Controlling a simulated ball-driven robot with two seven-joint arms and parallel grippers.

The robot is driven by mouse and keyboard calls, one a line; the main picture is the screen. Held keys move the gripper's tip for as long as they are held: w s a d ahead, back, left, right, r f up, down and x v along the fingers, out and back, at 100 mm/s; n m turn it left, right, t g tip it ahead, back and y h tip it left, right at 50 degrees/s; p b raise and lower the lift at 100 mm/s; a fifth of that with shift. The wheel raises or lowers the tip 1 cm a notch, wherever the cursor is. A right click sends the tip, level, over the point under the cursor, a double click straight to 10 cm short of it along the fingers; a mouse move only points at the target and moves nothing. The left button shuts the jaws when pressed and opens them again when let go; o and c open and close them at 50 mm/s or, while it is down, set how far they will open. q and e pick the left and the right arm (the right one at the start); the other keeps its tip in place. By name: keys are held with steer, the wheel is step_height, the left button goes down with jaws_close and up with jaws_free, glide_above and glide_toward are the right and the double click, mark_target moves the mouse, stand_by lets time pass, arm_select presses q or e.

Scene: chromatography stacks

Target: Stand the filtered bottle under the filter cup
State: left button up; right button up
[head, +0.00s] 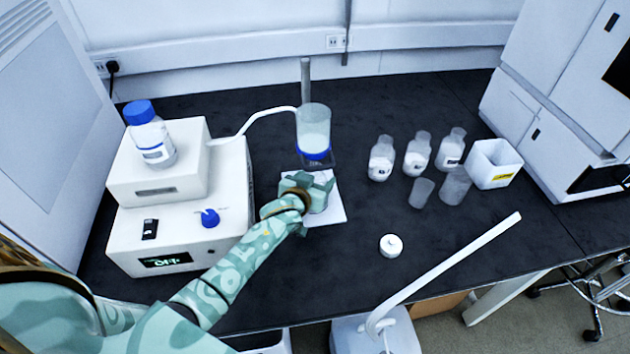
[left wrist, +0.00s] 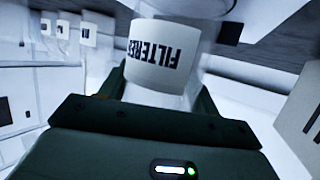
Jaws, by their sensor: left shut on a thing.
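My left gripper (head: 318,184) is shut on the filtered bottle, below the filter cup (head: 314,128) and over a white sheet on the bench. In the left wrist view the filtered bottle (left wrist: 165,62) is clear, with a white label whose "FILTERED" text appears upside down, between the jaws. In the head view the gripper hides most or all of the bottle. The filter cup is clear with a blue base and holds whitish content. I cannot tell whether the bottle touches the sheet. My right gripper is not in view.
A white pump unit (head: 170,215) carries a blue-capped bottle (head: 152,138). A post (head: 306,78) stands behind the cup, and a tube (head: 262,117) runs to it. Several bottles and beakers, a white bin (head: 495,165) and a white cap (head: 391,245) are to the right.

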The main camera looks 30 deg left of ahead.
arm_select(q)
steer(key=shift+d+r, duration=0.1)
steer(key=shift+d, duration=0.05)
steer(key=o, duration=1.1)
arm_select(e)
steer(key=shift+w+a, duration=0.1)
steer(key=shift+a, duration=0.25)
arm_select(q)
steer(key=shift+r, duration=0.15)
steer(key=p+v, duration=0.4)
steer(key=v, duration=0.8)
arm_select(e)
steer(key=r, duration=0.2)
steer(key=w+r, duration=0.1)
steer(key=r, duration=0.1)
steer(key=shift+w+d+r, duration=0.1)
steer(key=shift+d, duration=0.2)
